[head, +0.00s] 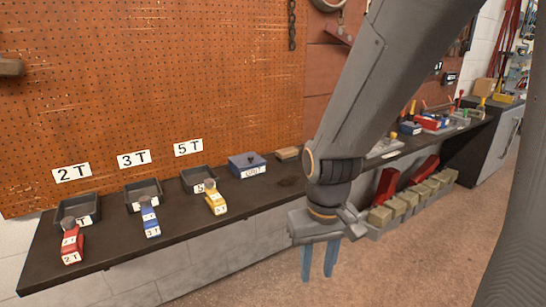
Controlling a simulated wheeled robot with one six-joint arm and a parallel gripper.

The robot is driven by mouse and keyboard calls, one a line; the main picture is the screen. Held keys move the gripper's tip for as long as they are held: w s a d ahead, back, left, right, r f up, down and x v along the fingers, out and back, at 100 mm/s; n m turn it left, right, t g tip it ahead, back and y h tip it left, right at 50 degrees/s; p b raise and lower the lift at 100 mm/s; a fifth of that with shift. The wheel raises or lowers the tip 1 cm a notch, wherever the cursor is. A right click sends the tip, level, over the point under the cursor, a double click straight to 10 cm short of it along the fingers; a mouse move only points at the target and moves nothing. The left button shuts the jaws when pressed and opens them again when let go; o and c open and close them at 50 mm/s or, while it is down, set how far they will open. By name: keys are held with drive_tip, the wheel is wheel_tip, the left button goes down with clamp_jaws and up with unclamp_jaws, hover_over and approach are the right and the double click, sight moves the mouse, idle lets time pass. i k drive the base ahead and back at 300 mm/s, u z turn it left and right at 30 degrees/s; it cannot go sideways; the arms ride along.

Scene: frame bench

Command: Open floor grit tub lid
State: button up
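A small blue box (247,164) with a flat top and a white label stands on the dark bench, left of my arm. The lettering is too small to read surely, so I cannot tell if it is the grit tub. Its top looks closed, with a small dark spot on it. My gripper (319,274) points down in front of the bench edge, over the floor, to the right of and nearer than the blue box. Its two blue-grey fingers are apart with nothing between them. My arm hides part of the bench.
Three black trays (143,195) stand under 2T, 3T and 5T signs, with red (72,246), blue (150,222) and yellow (215,201) tagged items before them. Yellowish blocks (398,206) and red pieces (387,186) sit low at right. The brown floor (420,255) looks clear.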

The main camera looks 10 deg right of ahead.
sight(250, 159)
drive_tip(key=u, duration=0.1)
drive_tip(key=i, duration=1.3)
drive_tip(key=z, duration=0.1)
